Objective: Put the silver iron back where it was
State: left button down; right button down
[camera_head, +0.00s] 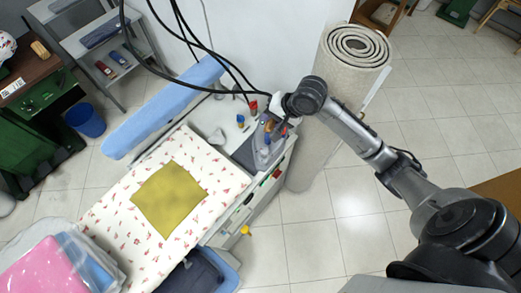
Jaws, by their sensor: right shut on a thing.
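The silver iron (262,151) is at the right end of the white ironing station, over or on a dark grey rest pad (243,154). I cannot tell whether its base touches the pad. My right arm reaches in from the right, and my right gripper (277,124) is shut on the iron from above. The fingers and the iron's handle are small and partly hidden by the wrist. My left gripper is not in view.
A floral ironing board (112,200) with an olive cloth (169,199) lies left of the iron. Small bottles (253,107) stand behind it. A rolled carpet (335,90) stands close on the right. Black cables hang above. The tiled floor (430,110) at right is open.

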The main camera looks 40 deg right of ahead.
jog(key=s+d+f+m+t+h+b, duration=0.1)
jog(key=d+f+m+h+b, duration=0.3)
jog(key=d+f, duration=0.6)
jog(key=w+a+f+m+y, duration=0.1)
jog(key=w+a+f, duration=0.4)
jog(key=w+f, duration=0.5)
jog(key=shift+w+f+b, duration=0.3)
jog(key=shift+f, duration=0.95)
jog(key=c, duration=1.2)
grip_release()
jog(key=shift+s+f, duration=0.2)
jog(key=shift+f, duration=0.1)
jog(key=shift+c, duration=0.2)
jog(key=o, duration=0.4)
jog(key=shift+w+r, duration=0.1)
